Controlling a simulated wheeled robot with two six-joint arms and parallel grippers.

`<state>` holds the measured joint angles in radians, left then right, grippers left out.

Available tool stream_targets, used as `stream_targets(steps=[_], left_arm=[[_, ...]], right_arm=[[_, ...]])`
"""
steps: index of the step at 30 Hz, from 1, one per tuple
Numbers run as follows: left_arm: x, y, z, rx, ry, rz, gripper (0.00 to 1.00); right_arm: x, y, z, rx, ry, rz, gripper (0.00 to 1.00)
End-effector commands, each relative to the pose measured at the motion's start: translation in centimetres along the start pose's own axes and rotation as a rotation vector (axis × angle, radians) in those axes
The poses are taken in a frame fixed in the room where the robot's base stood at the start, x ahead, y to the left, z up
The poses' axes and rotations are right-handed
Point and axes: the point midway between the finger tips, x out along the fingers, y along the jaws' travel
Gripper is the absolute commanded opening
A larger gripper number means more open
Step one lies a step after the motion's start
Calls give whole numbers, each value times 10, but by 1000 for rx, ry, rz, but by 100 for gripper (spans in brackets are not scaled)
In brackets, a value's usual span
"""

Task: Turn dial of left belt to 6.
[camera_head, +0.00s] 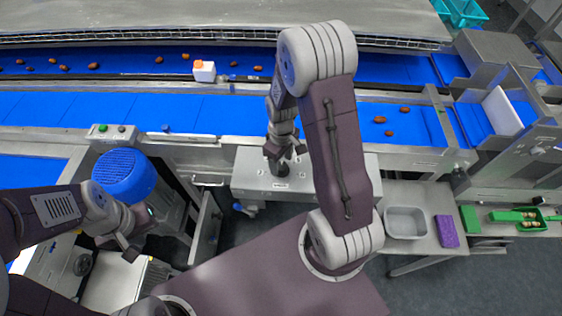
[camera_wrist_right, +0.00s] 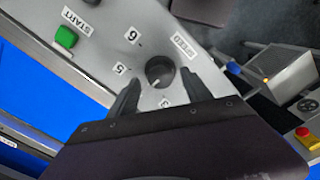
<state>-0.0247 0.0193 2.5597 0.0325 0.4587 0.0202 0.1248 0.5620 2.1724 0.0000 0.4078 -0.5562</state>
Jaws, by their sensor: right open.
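In the right wrist view, a round black dial (camera_wrist_right: 159,70) with a white pointer mark sits on a light grey panel (camera_wrist_right: 104,62) labelled SPEED. The numbers 6, 5 and 3 show around it. The mark points to the gripper side, between 5 and 3; no 4 is visible. My right gripper (camera_wrist_right: 157,95) is open, with one finger on each side near the dial; I cannot tell whether they touch it. In the head view, my right gripper (camera_head: 282,158) is over the grey control box (camera_head: 250,183). My left gripper (camera_head: 132,248) is low at left, away from the box, its jaws unclear.
A green START button (camera_wrist_right: 66,37) is on the same panel. Blue belts (camera_head: 210,113) with dates run behind the box. A blue motor (camera_head: 124,176) stands at left. A grey tray (camera_head: 405,222) and a purple sponge-like block (camera_head: 447,231) lie on the right-hand table.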

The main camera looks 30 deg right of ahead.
Motion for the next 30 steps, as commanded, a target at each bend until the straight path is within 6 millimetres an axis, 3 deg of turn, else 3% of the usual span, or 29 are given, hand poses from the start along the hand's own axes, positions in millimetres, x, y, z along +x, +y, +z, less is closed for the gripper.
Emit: stream_targets(steps=[4,11,17,30], left_arm=[[-1,0,0,0,0,0,36],[-1,0,0,0,0,0,36],[-1,0,0,0,0,0,36],[-3,0,0,0,0,0,36]], right_arm=[[11,0,0,0,0,0,57],[12,0,0,0,1,1,57],[11,0,0,0,1,0,2],[10,0,0,97,-1,0,0]])
